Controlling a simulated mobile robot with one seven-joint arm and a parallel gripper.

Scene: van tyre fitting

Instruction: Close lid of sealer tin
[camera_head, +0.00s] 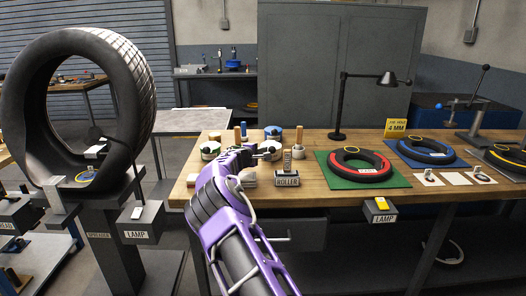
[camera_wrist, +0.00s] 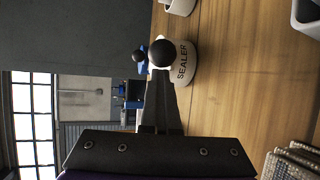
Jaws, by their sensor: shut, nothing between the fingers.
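The sealer tin (camera_wrist: 184,62) is a pale round tin marked SEALER, standing on the wooden bench in the wrist view, which is turned on its side. A black ball knob (camera_wrist: 161,52) shows at its upper side; whether the lid is up or down I cannot tell. My gripper (camera_wrist: 160,80) is shut and empty, its dark fingertips close to the tin and just below the knob in the picture. Contact is unclear. In the head view my gripper (camera_head: 262,151) is among the tins and partly hides a pale tin (camera_head: 271,152).
The roller holder (camera_head: 287,181) is just right of my gripper. A green mat (camera_head: 335,182) with a tyre ring lies further right. The bench's front edge (camera_head: 330,196) is near.

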